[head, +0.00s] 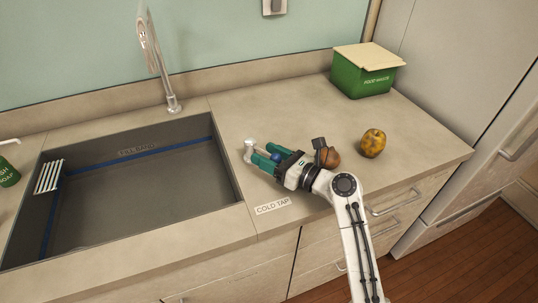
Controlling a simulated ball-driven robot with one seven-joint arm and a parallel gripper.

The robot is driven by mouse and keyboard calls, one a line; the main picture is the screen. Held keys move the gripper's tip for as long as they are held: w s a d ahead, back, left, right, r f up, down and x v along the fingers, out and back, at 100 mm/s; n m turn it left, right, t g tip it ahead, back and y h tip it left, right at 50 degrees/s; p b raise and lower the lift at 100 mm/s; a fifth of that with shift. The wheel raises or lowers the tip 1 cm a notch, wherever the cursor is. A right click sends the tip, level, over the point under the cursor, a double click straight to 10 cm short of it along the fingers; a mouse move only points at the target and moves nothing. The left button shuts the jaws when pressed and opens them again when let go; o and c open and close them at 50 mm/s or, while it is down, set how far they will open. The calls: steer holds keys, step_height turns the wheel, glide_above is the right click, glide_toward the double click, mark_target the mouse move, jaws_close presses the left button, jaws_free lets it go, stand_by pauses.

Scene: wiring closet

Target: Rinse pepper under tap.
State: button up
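My gripper (262,158) is over the counter just right of the sink (150,190), its teal fingers pointing left. The fingers are parted, with a small blue thing (277,157) between them. I cannot tell whether they press on it. A pale metal tap handle (248,147) stands at the fingertips, partly hidden by them. A "COLD TAP" label (272,205) lies on the counter in front. The tall chrome tap (155,55) stands behind the sink, and no water shows. I cannot make out a clear pepper.
A brown round vegetable (329,159) sits close beside my wrist. A yellow, spotted fruit or vegetable (373,143) lies farther right. A green food-waste bin (362,78) with a board on top stands at the back right. A slotted rack (48,176) is at the sink's left.

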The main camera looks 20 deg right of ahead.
jaws_close()
stand_by(0.3)
steer(key=p, duration=0.1)
steer(key=m+h+p, duration=0.1)
steer(key=p, duration=0.1)
steer(key=shift+s+a+r+t, duration=0.15)
steer(key=shift+a+r+t, duration=0.15)
steer(key=p, duration=0.1)
steer(key=m+h+p, duration=0.1)
steer(key=p, duration=0.1)
steer(key=shift+s+a+f+t+h, duration=0.1)
steer(key=shift+a+t+h, duration=0.2)
steer(key=shift+t, duration=0.1)
steer(key=shift+f+h+p, duration=0.1)
steer(key=shift+h+p, duration=0.2)
steer(key=shift+p, duration=0.05)
steer(key=shift+f, duration=0.1)
